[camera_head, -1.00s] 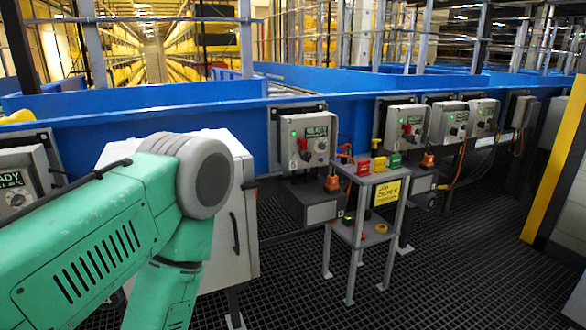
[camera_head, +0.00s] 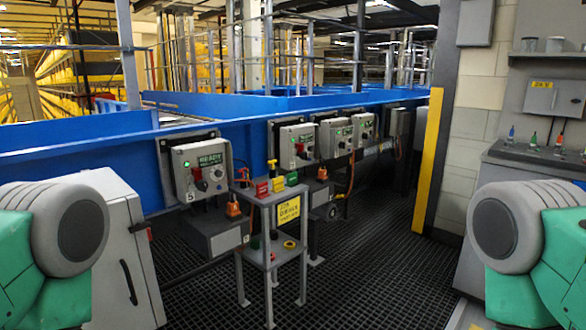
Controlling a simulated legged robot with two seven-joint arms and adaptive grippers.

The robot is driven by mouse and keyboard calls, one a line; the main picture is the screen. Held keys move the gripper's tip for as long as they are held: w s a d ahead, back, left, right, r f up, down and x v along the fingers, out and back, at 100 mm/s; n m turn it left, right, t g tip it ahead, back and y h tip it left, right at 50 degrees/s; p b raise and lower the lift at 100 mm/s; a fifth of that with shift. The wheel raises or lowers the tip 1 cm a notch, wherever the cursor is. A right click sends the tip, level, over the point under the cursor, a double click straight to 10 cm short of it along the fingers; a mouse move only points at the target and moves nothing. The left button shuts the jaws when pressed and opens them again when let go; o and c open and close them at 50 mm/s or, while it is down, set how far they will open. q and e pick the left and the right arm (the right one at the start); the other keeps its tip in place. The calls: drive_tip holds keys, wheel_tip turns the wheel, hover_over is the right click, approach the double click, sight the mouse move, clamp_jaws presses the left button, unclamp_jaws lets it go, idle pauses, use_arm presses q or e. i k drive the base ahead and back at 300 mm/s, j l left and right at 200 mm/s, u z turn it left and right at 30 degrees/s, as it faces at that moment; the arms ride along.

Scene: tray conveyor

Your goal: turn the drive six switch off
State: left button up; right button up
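Several grey drive control boxes hang along the blue conveyor. The nearest fully visible box (camera_head: 200,168) has a green lamp, a lit display, a red switch and what looks like a 5 at its lower left. The box to its right (camera_head: 298,133) also shows a green lamp and a red switch; its number is too small to read, so I cannot confirm it is drive six. Two more boxes (camera_head: 335,135) (camera_head: 363,128) hang farther right. Only parts of my green arms show at the left and right edges. Both grippers are out of view.
A small grey stand (camera_head: 268,199) with red, yellow and green items and a yellow sign (camera_head: 288,210) stands before the boxes. A white cabinet (camera_head: 128,250) is at left. A yellow post (camera_head: 428,160) and a counter (camera_head: 535,155) are at right. Dark grating floor (camera_head: 365,260) is open between.

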sight(303, 156)
drive_tip(key=i+l, duration=0.25)
drive_tip(key=i, duration=0.2)
drive_tip(key=i+l, duration=0.25)
drive_tip(key=i, duration=0.2)
drive_tip(key=i+l+z, duration=0.1)
drive_tip(key=i+l, duration=0.15)
drive_tip(key=i, duration=0.2)
